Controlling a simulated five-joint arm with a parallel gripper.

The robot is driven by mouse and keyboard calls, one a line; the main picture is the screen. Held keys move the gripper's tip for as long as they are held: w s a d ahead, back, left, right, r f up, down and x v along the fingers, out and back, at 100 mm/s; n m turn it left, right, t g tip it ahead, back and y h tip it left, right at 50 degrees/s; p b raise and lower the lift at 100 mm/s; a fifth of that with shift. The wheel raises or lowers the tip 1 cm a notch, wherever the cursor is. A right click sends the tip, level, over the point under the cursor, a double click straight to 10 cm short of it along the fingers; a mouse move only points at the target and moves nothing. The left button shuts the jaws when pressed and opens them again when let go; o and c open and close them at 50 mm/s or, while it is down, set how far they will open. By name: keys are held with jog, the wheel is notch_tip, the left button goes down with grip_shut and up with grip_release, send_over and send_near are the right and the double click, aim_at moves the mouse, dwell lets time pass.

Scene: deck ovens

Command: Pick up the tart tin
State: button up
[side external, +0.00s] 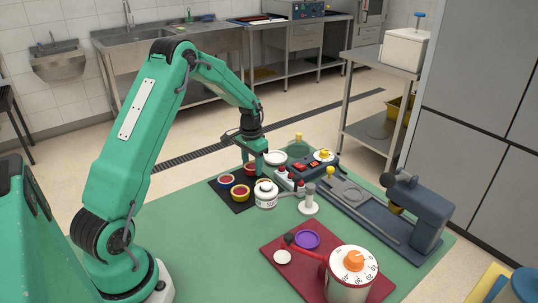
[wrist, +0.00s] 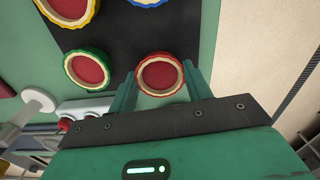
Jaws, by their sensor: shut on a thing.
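A tart tin (wrist: 161,75) with a red fluted rim, a pale crust and a dark red filling sits between my two fingers in the wrist view. My gripper (wrist: 160,85) is shut on it, one finger on each side. In the side view my gripper (side external: 257,165) points down at the back of the black mat (side external: 241,206), and the red tin (side external: 250,169) shows beside its fingers. I cannot tell whether the tin touches the mat.
Other tarts are close by: a green-rimmed tin (wrist: 87,74), a yellow-rimmed tin (wrist: 67,8) and a blue-rimmed tin (side external: 226,181). A dark press (side external: 415,210) and a red board with a dial timer (side external: 352,272) take up the right and front.

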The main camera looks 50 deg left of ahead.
jog(key=r, duration=0.3)
jog(key=shift+d+r, duration=0.2)
jog(key=shift+r, duration=0.05)
jog(key=s+d+r, duration=0.1)
jog(key=d+r, duration=0.5)
jog(key=d, duration=0.5)
jog(key=shift+r, duration=0.3)
jog(key=shift+d, duration=0.1)
notch_tip(320, 180, up, 5)
jog(key=d, duration=0.1)
jog(key=s+d+m, duration=0.2)
jog(key=d, duration=0.8)
jog(key=s+d+m, duration=0.2)
jog(key=d+m, duration=0.1)
jog(key=d, duration=0.7)
notch_tip(320, 180, down, 8)
jog(key=shift+a+f, duration=0.1)
jog(key=shift+f, duration=0.15)
